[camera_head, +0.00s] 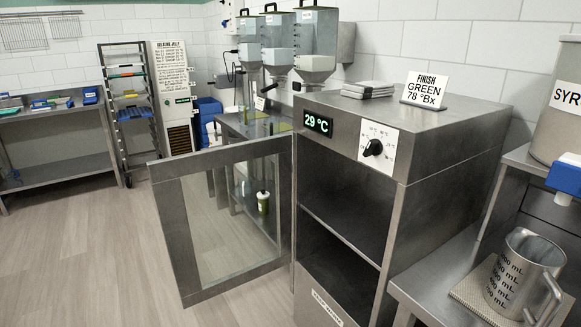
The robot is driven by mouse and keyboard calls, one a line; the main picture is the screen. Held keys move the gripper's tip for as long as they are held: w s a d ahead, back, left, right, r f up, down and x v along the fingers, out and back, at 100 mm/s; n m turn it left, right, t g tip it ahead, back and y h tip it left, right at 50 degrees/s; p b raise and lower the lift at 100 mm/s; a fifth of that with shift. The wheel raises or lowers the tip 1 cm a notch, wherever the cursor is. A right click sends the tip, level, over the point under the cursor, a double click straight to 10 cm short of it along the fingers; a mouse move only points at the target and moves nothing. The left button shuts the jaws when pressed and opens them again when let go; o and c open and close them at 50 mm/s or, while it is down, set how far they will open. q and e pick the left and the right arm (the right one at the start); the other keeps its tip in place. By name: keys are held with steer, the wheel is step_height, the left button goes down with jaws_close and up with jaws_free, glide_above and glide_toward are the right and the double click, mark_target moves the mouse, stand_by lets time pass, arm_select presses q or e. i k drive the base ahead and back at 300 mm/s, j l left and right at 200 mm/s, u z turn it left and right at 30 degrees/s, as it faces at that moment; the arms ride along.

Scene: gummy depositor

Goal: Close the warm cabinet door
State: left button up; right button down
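The warm cabinet (456,145) is a grey steel box at the centre right, with a "29 °C" display (318,123) and a black dial (373,148) on its front. Its door (170,222) has a steel frame around a glass pane (232,215). The door stands wide open, swung out to the left from the cabinet's left edge. Dark shelves (345,235) show inside the cabinet, with nothing visible on the part in view. Neither of my grippers is in view.
A steel jug (516,277) stands on a side table at the right. Floor at the left is clear.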

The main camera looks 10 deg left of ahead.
mark_target(165, 174)
steer(key=i+j+u, duration=0.2)
steer(key=j+u, duration=0.15)
steer(key=i+j+u, duration=0.2)
steer(key=j+u, duration=0.15)
steer(key=i+j+u, duration=0.55)
steer(key=i+u, duration=0.15)
steer(key=i+j+u, duration=0.15)
steer(key=i+u, duration=0.15)
steer(key=i+z, duration=0.35)
steer(key=i+j+z, duration=0.2)
steer(key=i+z, duration=0.3)
steer(key=z, duration=0.3)
steer(key=i+z, duration=0.2)
steer(key=z, duration=0.3)
steer(key=i+j+z, duration=0.1)
steer(key=z, duration=0.35)
steer(key=i+j+z, duration=0.15)
steer(key=z, duration=0.3)
steer(key=i+j+z, duration=0.15)
steer(key=z, duration=0.35)
steer(key=i+j+z, duration=0.25)
steer(key=z, duration=0.2)
steer(key=i+j+z, duration=0.15)
steer(key=j+z, duration=0.25)
